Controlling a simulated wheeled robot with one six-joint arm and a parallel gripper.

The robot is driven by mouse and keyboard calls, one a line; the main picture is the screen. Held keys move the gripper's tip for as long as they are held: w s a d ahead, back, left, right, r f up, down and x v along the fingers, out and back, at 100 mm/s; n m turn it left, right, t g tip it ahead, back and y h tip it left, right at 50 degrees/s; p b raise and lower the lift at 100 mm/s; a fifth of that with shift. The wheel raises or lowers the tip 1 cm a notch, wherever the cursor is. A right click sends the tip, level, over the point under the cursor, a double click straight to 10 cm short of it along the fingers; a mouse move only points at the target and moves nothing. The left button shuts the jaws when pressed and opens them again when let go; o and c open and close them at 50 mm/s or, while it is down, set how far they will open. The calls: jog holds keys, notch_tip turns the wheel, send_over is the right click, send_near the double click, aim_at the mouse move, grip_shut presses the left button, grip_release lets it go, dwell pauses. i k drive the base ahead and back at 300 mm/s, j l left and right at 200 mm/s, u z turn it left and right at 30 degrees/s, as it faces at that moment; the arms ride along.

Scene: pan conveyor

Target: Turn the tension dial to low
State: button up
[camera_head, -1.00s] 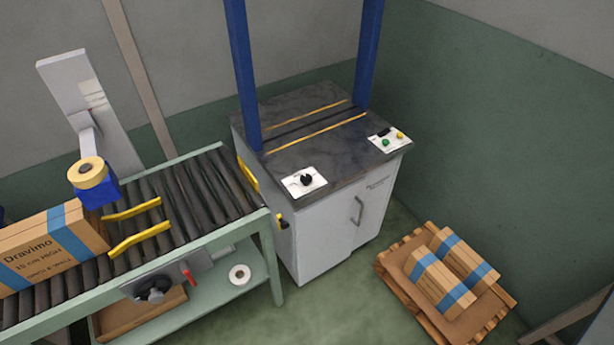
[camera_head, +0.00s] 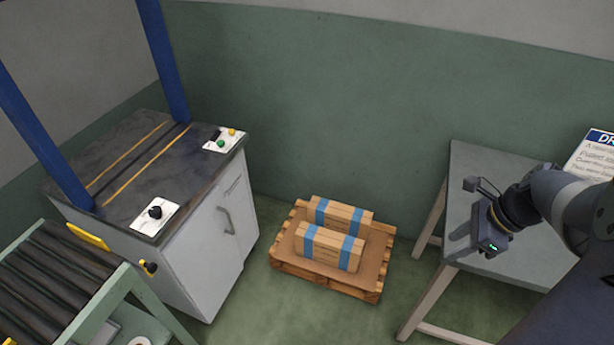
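The tension dial (camera_head: 155,212) is a black knob on a white plate (camera_head: 146,222) at the front corner of the strapping machine's dark top (camera_head: 118,206). Its markings are too small to read, so I cannot tell its setting. My gripper (camera_head: 468,240) is at the right of the view, in front of the grey table and far from the dial. Its fingers are small and partly hidden, and I cannot tell whether they are apart.
A roller conveyor (camera_head: 45,285) meets the machine at lower left. A panel with green and yellow buttons (camera_head: 226,140) sits on its right corner. A wooden pallet (camera_head: 345,287) with boxes (camera_head: 330,247) stands on the floor between the machine and the grey table (camera_head: 475,170).

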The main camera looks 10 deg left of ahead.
aim_at(155, 212)
jog(key=j+u, duration=0.1)
jog(key=u, duration=0.3)
jog(key=j+u, duration=0.1)
jog(key=u, duration=0.25)
jog(key=i+j+u, duration=0.1)
jog(key=u, duration=0.3)
jog(key=i+u, duration=0.1)
jog(key=u, duration=0.25)
jog(key=i+j, duration=0.8)
jog(key=i, duration=0.15)
